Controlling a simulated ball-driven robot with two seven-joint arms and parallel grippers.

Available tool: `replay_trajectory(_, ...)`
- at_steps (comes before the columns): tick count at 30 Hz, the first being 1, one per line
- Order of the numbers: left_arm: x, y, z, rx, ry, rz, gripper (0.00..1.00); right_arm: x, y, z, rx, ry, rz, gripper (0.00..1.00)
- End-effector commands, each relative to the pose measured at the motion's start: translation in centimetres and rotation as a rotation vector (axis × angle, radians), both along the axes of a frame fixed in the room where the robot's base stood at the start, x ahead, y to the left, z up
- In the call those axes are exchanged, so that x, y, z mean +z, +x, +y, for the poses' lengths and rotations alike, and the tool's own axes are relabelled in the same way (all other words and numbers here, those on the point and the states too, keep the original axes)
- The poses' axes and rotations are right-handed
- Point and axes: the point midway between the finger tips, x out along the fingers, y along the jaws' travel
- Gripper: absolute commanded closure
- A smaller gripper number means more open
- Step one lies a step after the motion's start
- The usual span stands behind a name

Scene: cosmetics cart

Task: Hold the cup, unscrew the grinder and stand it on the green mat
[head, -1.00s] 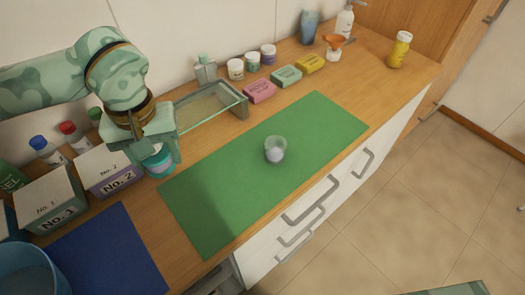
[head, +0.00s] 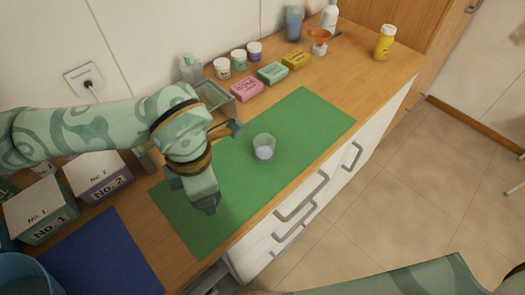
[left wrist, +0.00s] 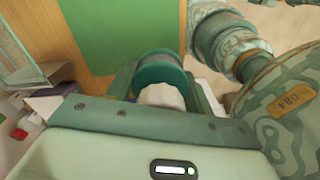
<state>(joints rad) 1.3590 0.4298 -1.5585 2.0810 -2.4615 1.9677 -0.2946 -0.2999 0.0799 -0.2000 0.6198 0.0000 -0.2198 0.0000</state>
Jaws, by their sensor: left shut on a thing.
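A clear cup (head: 264,147) with pale contents stands upright on the green mat (head: 305,115). My left gripper (head: 212,168) is over the left part of the mat, to the left of the cup and apart from it. In the left wrist view, my left gripper (left wrist: 163,84) is shut on a round teal-and-white thing (left wrist: 160,66). I cannot tell for sure whether this is the grinder. In the head view the hand hides it. The green mat also shows in the left wrist view (left wrist: 115,30). My right gripper is not in view.
Two numbered boxes, No. 1 (head: 40,210) and No. 2 (head: 97,178), and a blue mat (head: 105,250) lie at left. The mat's right part is clear.

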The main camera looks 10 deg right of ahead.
Motion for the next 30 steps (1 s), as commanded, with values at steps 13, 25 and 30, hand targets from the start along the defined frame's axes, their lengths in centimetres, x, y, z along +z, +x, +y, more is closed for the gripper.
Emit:
replay_trajectory(13,-0.8,-1.6,-3.5,1.308,-0.005,-0.009,0.75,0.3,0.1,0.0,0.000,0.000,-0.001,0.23)
replay_trajectory(25,-1.3,-1.2,-4.3,1.876,-0.001,-0.011,0.75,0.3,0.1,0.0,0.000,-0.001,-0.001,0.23)
replay_trajectory(30,-3.0,2.7,-4.3,1.892,0.001,-0.013,0.75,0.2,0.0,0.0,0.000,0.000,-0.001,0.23)
